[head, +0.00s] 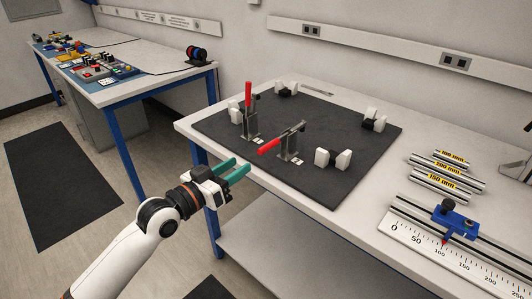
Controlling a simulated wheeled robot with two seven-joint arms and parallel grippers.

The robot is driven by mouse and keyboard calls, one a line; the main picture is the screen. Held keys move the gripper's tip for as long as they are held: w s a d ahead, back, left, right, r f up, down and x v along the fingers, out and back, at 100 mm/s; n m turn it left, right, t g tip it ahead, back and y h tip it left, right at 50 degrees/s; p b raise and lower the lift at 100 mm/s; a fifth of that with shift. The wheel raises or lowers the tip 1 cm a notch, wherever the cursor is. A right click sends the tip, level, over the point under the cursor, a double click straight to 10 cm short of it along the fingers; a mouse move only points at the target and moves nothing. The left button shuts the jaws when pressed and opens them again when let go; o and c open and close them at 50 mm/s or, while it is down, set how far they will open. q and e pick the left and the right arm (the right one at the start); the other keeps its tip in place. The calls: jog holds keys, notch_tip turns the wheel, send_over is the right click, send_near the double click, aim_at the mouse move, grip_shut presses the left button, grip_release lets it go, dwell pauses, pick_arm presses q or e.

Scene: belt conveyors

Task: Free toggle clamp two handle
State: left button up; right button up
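Two toggle clamps with red handles stand on the black mat (330,190) on the table. The rear clamp (250,124) has its red handle (248,94) pointing straight up. The front clamp (289,147) has its red handle (269,147) lying low and pointing left toward the table's front edge. Small white tags lie at both clamp bases, too small to read. My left gripper (242,166) has teal fingers, parted with nothing between them. It is just off the table's front edge, to the left of and below the front clamp's handle, apart from it. My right gripper is out of view.
Several white-and-black holders, one of them at the mat's front (333,158), stand on the mat. Metal bars with yellow labels (447,170) and a ruler with a blue slider (454,217) lie at the right. Another workbench (122,91) stands at the back left.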

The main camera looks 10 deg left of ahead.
aim_at(266, 145)
pick_arm(q)
jog(key=x, duration=1.1)
jog(key=shift+w, duration=0.1)
grip_shut()
